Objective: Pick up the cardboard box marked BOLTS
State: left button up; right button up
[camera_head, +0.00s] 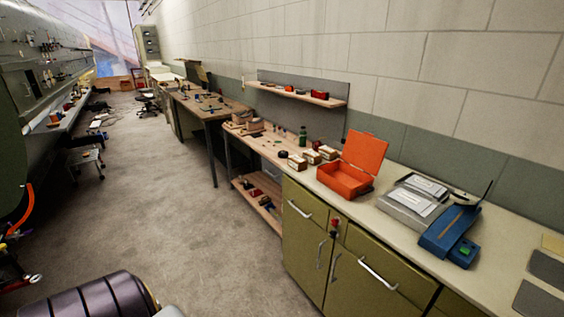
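Several small cardboard boxes stand on the workbench to the left of an open orange case. The nearest small box (297,163) has a pale top, and another box (328,153) sits closer to the case. A brown cardboard-coloured container (254,126) stands farther back on the bench. All markings are too small to read, so I cannot tell which box is marked BOLTS. Neither of my grippers is in view.
The open orange case (350,168) and a blue device (450,233) stand on the pale counter (395,202). Green cabinets (330,250) with handles form its front. A wall shelf (300,94) hangs above the bench. The grey floor (170,215) is mostly clear. A stool (84,157) stands left.

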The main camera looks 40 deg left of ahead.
aim_at(298, 164)
jog(key=k+u, duration=0.1)
jog(key=u, duration=0.25)
jog(key=k+u, duration=0.1)
jog(key=u, duration=0.55)
jog(key=k+j, duration=0.05)
